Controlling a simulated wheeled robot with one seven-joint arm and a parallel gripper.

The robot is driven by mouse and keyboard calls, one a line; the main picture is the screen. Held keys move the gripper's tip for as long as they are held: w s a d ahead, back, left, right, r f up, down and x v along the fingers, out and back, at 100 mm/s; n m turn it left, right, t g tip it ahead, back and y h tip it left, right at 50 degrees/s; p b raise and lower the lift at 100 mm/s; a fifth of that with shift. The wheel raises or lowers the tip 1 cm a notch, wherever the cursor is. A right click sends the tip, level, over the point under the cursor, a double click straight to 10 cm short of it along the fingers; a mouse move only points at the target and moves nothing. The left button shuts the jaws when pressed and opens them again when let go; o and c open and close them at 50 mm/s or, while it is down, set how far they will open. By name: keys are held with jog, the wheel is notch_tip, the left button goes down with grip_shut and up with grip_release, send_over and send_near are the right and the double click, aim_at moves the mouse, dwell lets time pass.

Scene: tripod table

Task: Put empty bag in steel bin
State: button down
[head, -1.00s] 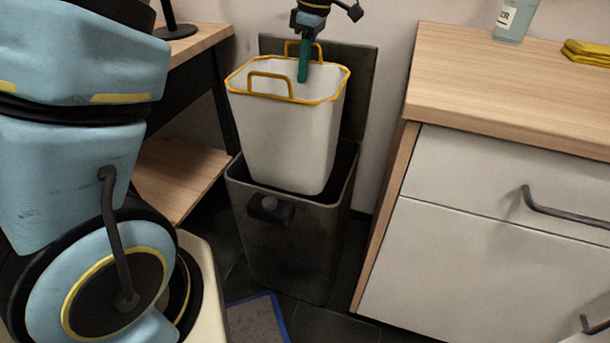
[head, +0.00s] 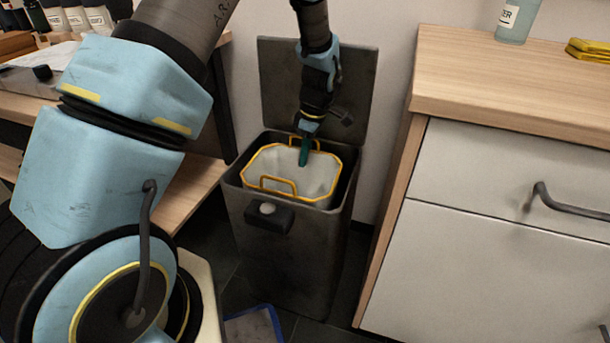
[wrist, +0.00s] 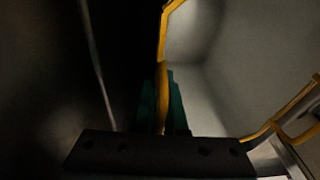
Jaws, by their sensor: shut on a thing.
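The empty bag (head: 318,181) is white with a yellow rim and two yellow handles. In the head view it sits upright inside the dark steel bin (head: 290,256), its rim a little below the bin's top edge. My gripper (head: 304,160) reaches down into the bin with its green fingers at the bag's far side. In the wrist view my gripper (wrist: 165,105) is shut on the bag's yellow rim, with the bag's pale inside (wrist: 240,70) to the right. The bag's lower part is hidden by the bin.
The bin's lid (head: 318,85) stands open against the wall. A white cabinet with a wooden top (head: 480,90) is close on the right. A wooden table with a lower shelf (head: 190,195) stands on the left. A blue-edged mat (head: 255,328) lies on the floor in front.

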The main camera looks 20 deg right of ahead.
aim_at(305, 174)
jog(key=shift+f+b, duration=0.4)
jog(key=shift+f, duration=2.5)
jog(key=c, duration=1)
grip_release()
